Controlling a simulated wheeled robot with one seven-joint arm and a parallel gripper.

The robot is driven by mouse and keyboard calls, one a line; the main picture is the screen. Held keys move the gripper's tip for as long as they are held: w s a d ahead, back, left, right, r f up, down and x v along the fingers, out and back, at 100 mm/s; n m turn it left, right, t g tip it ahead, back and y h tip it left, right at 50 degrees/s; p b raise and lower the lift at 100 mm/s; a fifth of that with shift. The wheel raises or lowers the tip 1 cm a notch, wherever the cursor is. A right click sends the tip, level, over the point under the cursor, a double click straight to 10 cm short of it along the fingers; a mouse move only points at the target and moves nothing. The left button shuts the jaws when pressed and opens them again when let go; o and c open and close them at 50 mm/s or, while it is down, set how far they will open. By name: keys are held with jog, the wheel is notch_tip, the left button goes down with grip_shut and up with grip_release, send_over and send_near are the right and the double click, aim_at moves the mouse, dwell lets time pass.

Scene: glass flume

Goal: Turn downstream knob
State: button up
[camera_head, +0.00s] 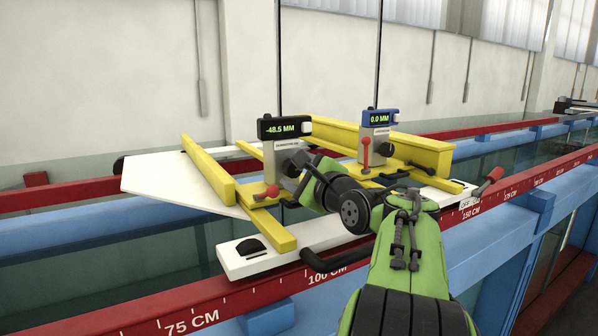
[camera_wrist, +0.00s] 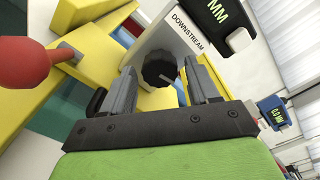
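The downstream gauge is a white post with a black display (camera_head: 285,127) reading -48.5 MM. In the wrist view its white body (camera_wrist: 190,38) carries the label DOWNSTREAM. Its black ribbed knob (camera_wrist: 160,69) has a light pointer line and sits on the post below the label. My gripper (camera_wrist: 160,84) is open, with one finger on each side of the knob and gaps visible between them. The fingertips are close to the knob, and I cannot tell how far they reach past it. In the head view, my gripper (camera_head: 302,170) hides much of the knob.
A second gauge with a blue display (camera_head: 379,118) reading 0.0 MM stands to the right. Yellow bars (camera_head: 207,168) and red rails (camera_head: 190,318) surround the carriage.

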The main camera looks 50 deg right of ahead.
jog(key=c, duration=0.9)
jog(key=shift+o, duration=0.2)
jog(key=shift+m+p, duration=0.8)
jog(key=shift+p, duration=0.3)
jog(key=o, duration=1.1)
jog(key=shift+c, duration=0.2)
jog(key=b+v, duration=0.3)
jog(key=v, duration=1.2)
jog(key=shift+s+b, duration=0.3)
jog(key=shift+s, duration=0.05)
